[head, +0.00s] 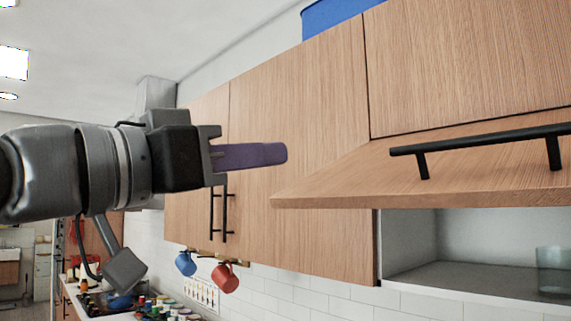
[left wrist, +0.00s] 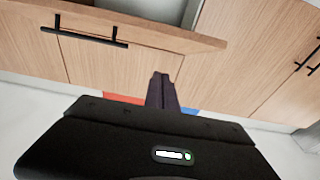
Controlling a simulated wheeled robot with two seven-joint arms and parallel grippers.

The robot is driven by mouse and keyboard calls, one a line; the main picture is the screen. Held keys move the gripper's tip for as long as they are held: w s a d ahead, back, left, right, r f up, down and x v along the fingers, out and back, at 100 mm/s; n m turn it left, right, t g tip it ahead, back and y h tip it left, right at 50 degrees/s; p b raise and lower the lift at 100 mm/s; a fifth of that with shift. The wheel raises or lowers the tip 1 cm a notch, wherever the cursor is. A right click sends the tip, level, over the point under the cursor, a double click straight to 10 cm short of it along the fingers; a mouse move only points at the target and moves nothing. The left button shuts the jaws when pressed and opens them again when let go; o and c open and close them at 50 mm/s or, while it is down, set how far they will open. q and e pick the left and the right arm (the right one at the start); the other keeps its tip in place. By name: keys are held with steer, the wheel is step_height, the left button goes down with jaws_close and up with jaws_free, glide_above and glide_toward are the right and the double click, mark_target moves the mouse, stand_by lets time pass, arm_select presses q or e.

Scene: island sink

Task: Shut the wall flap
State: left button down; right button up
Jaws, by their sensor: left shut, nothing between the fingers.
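The wall flap (head: 340,180) is a wooden panel with a black bar handle (head: 480,141). It is hinged at its top and stands open, tilted outward above the cabinet's opening (head: 440,245). In the left wrist view the flap (left wrist: 150,32) and its handle (left wrist: 85,37) show at the upper left. My left gripper (head: 287,153) is shut and empty, its fingers pointing right. In the head view it appears just left of the flap's near corner; I see no contact. In the left wrist view its fingers (left wrist: 162,78) show at the centre. My right gripper is not in view.
Closed wooden cabinet doors (head: 290,110) with upright black handles stand left of the flap. A blue mug (head: 185,263) and a red mug (head: 225,277) hang below them. A glass (head: 553,270) stands inside the open cabinet. A blue box (head: 335,14) sits on top.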

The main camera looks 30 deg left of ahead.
arm_select(q)
steer(key=w+d+f+p, duration=0.2)
steer(key=w+d, duration=0.1)
steer(key=w, duration=0.7)
steer(key=shift+p, duration=0.4)
steer(key=shift+d+f, duration=0.1)
